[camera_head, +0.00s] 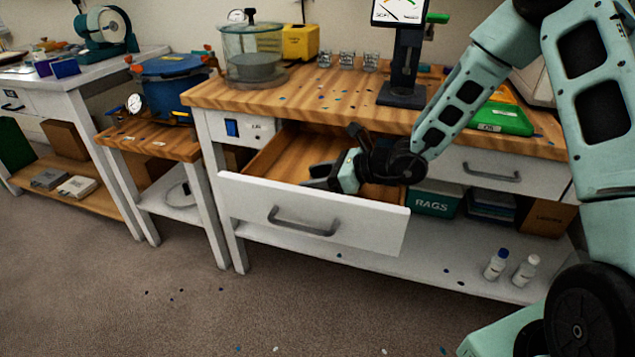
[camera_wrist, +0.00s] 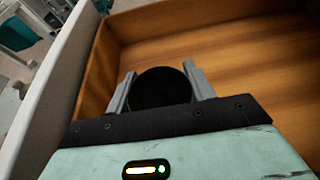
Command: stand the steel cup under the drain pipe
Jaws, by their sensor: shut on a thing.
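My gripper (camera_head: 320,178) is down inside the open drawer (camera_head: 300,218) of the workbench. The wrist view shows its two grey fingers on either side of a dark round thing (camera_wrist: 162,88), and they are shut on it. Its top looks black and circular; I cannot tell from this whether it is the steel cup. In the head view the gripper and the drawer front hide it. I cannot make out a steel cup or a drain pipe elsewhere.
The drawer's wooden floor (camera_wrist: 240,50) looks bare around the gripper. The bench top (camera_head: 330,97) holds a clear chamber (camera_head: 252,45), several small glasses (camera_head: 347,59) and a dark stand (camera_head: 403,70). A blue pot (camera_head: 172,85) stands on a low table at left. White bottles (camera_head: 496,265) stand on the lower shelf.

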